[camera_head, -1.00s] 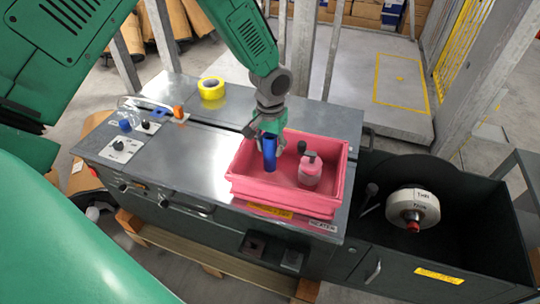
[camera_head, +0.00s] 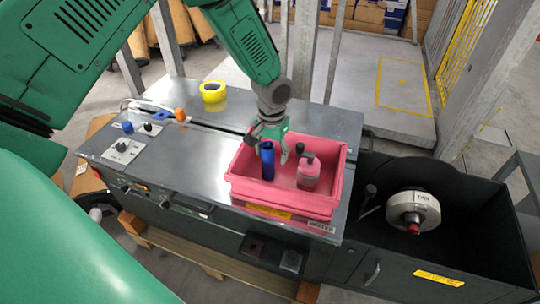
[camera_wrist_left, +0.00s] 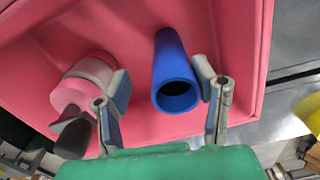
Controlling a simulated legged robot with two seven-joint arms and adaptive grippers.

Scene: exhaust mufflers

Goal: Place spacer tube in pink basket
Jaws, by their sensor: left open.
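The blue spacer tube (camera_head: 267,161) stands upright inside the pink basket (camera_head: 285,201), near its left side. In the left wrist view the tube (camera_wrist_left: 174,75) shows its hollow end toward the camera, against the pink basket floor (camera_wrist_left: 235,30). My left gripper (camera_head: 276,148) is over the basket at the tube's upper end. In the left wrist view its fingers (camera_wrist_left: 162,108) are spread, with the tube between them, nearer the right finger. Whether a finger touches the tube is unclear. My right gripper is not in view.
A pink bottle with a dark top (camera_head: 308,171) stands in the basket, right of the tube. A dark bin (camera_head: 450,250) with a white-and-red wheel-like part (camera_head: 413,209) is at right.

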